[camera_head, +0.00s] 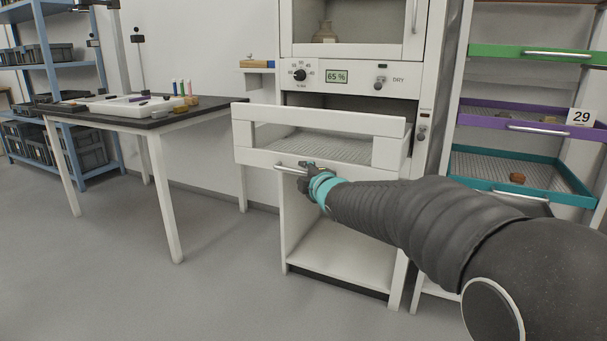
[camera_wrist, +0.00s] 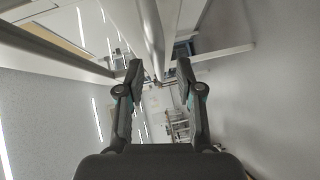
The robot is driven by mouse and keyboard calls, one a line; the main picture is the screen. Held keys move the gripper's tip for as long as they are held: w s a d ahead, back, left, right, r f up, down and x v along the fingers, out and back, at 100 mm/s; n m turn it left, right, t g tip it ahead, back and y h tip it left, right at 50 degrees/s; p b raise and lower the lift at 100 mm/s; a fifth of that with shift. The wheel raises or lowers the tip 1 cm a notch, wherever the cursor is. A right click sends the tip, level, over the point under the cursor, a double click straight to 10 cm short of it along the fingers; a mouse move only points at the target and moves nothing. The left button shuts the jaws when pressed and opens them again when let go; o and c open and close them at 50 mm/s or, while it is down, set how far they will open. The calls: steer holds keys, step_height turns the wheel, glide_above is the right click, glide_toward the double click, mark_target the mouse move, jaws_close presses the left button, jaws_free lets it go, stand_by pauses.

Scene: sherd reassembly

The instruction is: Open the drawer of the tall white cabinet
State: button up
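The tall white cabinet (camera_head: 360,52) stands at the centre of the head view. Its white drawer (camera_head: 255,158) is pulled out, and its mesh floor (camera_head: 325,146) shows empty where visible. The drawer's bar handle (camera_head: 287,168) is on the lower front. My gripper (camera_head: 306,168) is at the right end of this handle. In the wrist view my gripper (camera_wrist: 159,68) has its fingers apart, with a pale bar (camera_wrist: 149,35) running between them and gaps visible beside it. Contact with the handle cannot be made out.
A dark-topped table (camera_head: 150,122) with a white tray (camera_head: 125,107) stands at left. A rack with green (camera_head: 490,50), purple (camera_head: 485,121) and teal (camera_head: 470,150) trays stands close at right. An open lower compartment (camera_head: 340,255) is below the drawer. The floor (camera_head: 190,290) in front is clear.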

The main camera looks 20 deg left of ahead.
steer(key=v, duration=1)
steer(key=shift+w, duration=0.1)
steer(key=s+d+f+m+g+h, duration=0.2)
steer(key=d+f+m+h, duration=0.4)
steer(key=f, duration=0.4)
steer(key=s+d+f+m+g+h+p, duration=0.1)
steer(key=s+d+f+m+g+h, duration=0.15)
steer(key=s+d+m, duration=0.45)
steer(key=s+d+r+m+p, duration=0.2)
steer(key=s+d+m, duration=0.2)
steer(key=s+d, duration=0.3)
steer(key=s+d+r+m+g+h+p, duration=0.1)
steer(key=s+d+r+m+p, duration=0.2)
steer(key=s+d, duration=0.4)
steer(key=s+d+r+m+g+h+p, duration=0.1)
steer(key=s+d+r+m+p, duration=0.2)
steer(key=s+d, duration=0.4)
steer(key=d+m, duration=0.1)
steer(key=d, duration=0.2)
steer(key=shift+s+m, duration=0.25)
steer(key=shift+m, duration=0.05)
